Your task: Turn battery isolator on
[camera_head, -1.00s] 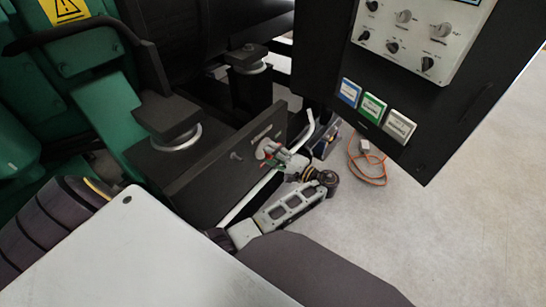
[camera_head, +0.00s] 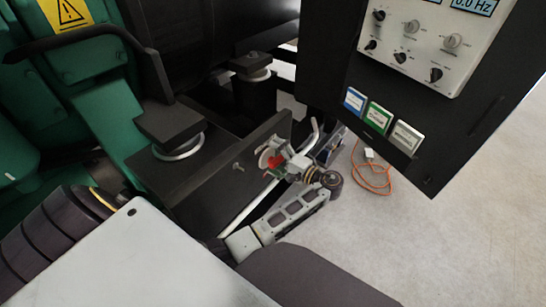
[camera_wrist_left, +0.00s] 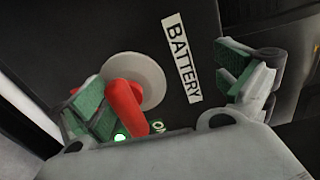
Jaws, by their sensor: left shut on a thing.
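The battery isolator has a red handle (camera_wrist_left: 126,105) on a pale round disc (camera_wrist_left: 143,78), beside a white BATTERY label (camera_wrist_left: 182,58). In the left wrist view the handle points down, close to a small ON label (camera_wrist_left: 157,127) and a lit green dot (camera_wrist_left: 119,138). In the head view the isolator's red handle (camera_head: 276,161) shows on a dark plate. My left gripper (camera_head: 288,164) is at the isolator, shut on the red handle, which lies against the left-hand finger in the wrist view. The other finger appears apart from the handle. My right gripper is not in view.
A black control cabinet (camera_head: 404,101) with knobs and blue, green and white buttons hangs just right of my left gripper. An orange cable (camera_head: 375,182) lies on open floor at right.

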